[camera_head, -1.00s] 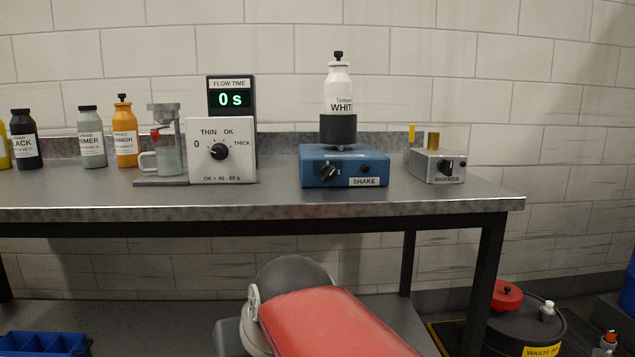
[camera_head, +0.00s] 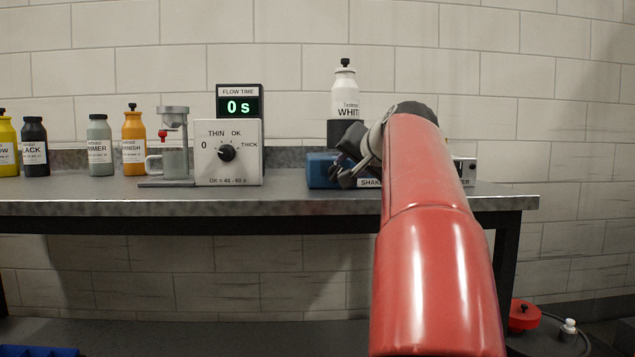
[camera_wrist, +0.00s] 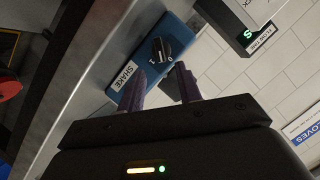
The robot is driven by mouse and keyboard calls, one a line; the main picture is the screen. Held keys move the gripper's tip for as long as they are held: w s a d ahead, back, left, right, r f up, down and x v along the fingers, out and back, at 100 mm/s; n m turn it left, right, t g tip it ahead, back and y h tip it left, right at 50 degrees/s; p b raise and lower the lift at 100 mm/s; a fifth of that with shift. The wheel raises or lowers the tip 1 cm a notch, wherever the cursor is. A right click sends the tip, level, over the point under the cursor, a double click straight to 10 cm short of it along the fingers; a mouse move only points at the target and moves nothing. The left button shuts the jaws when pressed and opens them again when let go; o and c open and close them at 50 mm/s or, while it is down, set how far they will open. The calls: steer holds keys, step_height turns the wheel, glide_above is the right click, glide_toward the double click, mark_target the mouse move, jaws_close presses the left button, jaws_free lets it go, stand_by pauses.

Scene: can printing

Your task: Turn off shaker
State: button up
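The shaker (camera_head: 320,170) is a blue box on the workbench, partly hidden by my gripper and arm in the head view. A white bottle (camera_head: 345,98) stands upright in its dark holder. In the wrist view the shaker (camera_wrist: 183,35) shows a SHAKE label (camera_wrist: 124,75) and a black knob (camera_wrist: 160,48) with small marks beside it. I cannot tell surely which mark the knob points to. My gripper (camera_wrist: 159,70) is open and empty, its two fingers apart and pointing at the shaker's front near the knob. In the head view my gripper (camera_head: 352,160) is in front of the shaker.
The flow timer (camera_head: 229,165) reads 0 s, left of the shaker. A cup stand (camera_head: 174,150) and several bottles are further left. The warmer (camera_head: 467,172) is right, mostly behind my arm.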

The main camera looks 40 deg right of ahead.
mark_target(340, 171)
steer(key=shift+w+d, duration=0.25)
steer(key=shift+w, duration=0.05)
steer(key=x, duration=0.7)
steer(key=shift+p, duration=0.3)
steer(key=shift+c, duration=0.2)
jaws_close()
